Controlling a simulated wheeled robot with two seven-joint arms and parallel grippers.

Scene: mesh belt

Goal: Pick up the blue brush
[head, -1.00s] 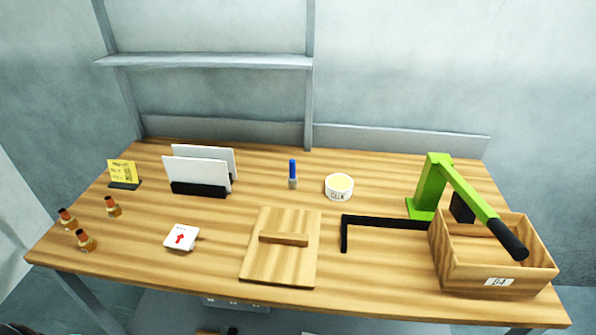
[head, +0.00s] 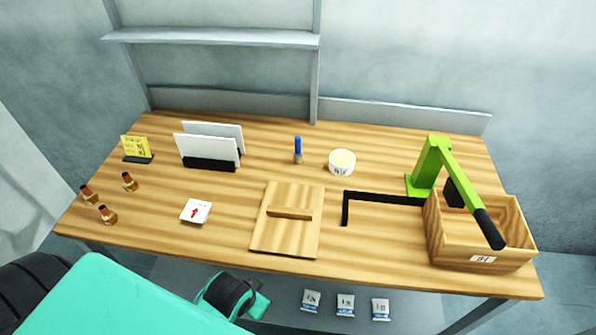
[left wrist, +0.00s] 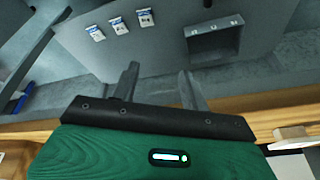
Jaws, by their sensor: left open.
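The blue brush (head: 298,150) stands upright near the back middle of the wooden table, blue part up, with a lighter lower end. It is between the white sheets in a black holder and a white round tub. My left arm comes in at the lower left of the head view, in front of the table and well away from the brush. In the left wrist view my left gripper (left wrist: 158,86) has its two fingers apart with nothing between them. The brush cannot be made out for sure there. My right gripper is not in view.
The sheet holder (head: 208,164) is left of the brush, the tub (head: 342,162) right. A wooden board with a handle (head: 289,235) lies in front. A green press-like stand (head: 425,170) and wooden box (head: 480,249) are at right. Small bottles (head: 108,215) stand at left.

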